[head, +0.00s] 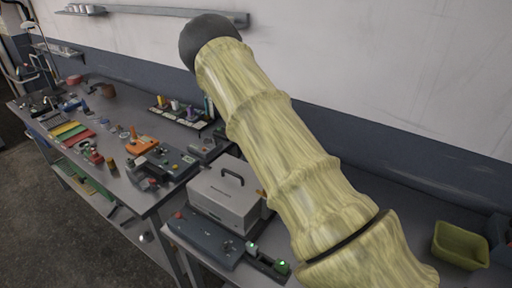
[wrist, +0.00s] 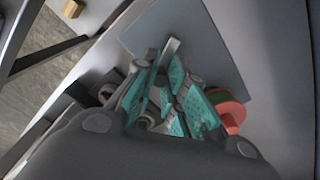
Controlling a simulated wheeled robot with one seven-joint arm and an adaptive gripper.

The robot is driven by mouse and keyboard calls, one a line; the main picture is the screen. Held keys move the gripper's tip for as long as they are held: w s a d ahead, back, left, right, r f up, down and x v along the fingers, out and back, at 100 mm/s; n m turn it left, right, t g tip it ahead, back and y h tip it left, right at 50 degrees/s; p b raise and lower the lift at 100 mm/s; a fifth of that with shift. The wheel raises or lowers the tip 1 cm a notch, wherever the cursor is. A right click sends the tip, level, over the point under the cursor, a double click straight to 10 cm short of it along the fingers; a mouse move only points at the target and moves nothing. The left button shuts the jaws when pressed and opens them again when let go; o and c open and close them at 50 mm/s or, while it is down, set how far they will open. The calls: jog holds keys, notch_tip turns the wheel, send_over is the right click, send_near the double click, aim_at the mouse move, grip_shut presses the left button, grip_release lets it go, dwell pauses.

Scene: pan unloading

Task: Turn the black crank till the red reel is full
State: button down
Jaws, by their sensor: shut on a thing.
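My gripper (wrist: 166,82), with teal finger pads, fills the middle of the wrist view. Its fingers are close together, shut on what looks like the crank, which they mostly hide. A narrow grey bar (wrist: 171,47) shows just past the fingertips; I cannot tell whether it is part of the crank. A red round piece (wrist: 234,112), likely the red reel, shows at the right, partly hidden behind the right finger, with a green part next to it. How full it is cannot be seen. In the head view my arm hides the gripper, crank and reel.
The head view shows a grey box with a handle (head: 224,196) and a dark panel with green lights (head: 205,238) on the near bench. A yellow-green bin (head: 460,246) stands at the right. The left bench (head: 140,202) is crowded with small parts.

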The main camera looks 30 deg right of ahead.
jog(key=shift+f, duration=0.1)
jog(key=c, duration=1.4)
grip_release()
jog(key=shift+d, duration=0.1)
notch_tip(320, 180, up, 12)
jog(key=shift+d, duration=0.1)
